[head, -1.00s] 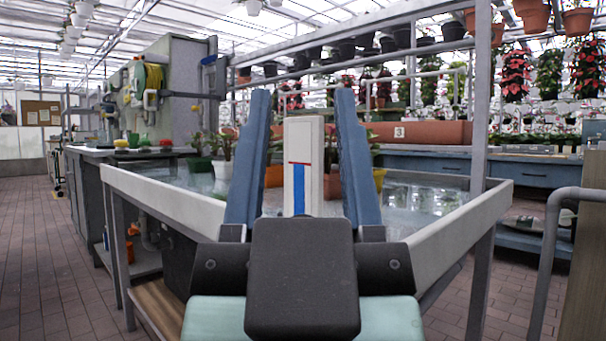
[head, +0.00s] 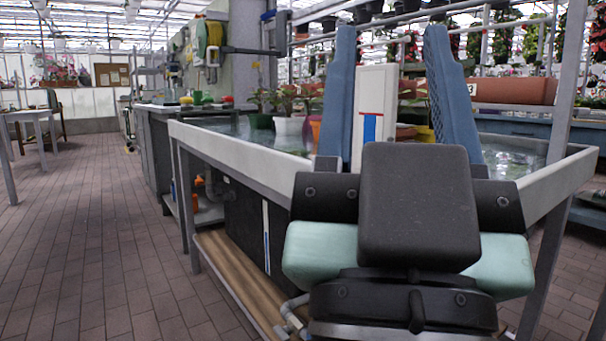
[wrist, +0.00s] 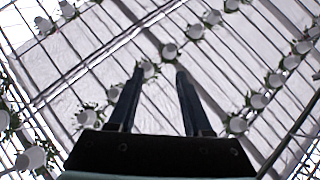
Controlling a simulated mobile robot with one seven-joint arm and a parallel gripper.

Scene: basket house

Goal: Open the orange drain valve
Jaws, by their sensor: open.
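A small orange part (head: 195,203), perhaps the drain valve, shows in the head view on grey pipework under the far left side of the water table; it is too small to tell its setting. My gripper (head: 391,35) is open and empty, its two blue fingers pointing up in front of the water table (head: 240,151). It is well to the right of and above the orange part. In the wrist view my gripper (wrist: 160,72) points at the glass roof, with nothing between the fingers.
A white post (head: 372,125) with a red line and blue stripe stands behind my fingers. Below the table are a black tank (head: 245,215), a wooden shelf (head: 225,275) and a grey pipe (head: 291,315). Potted plants (head: 287,125) stand on top. The brick floor (head: 90,210) at left is clear.

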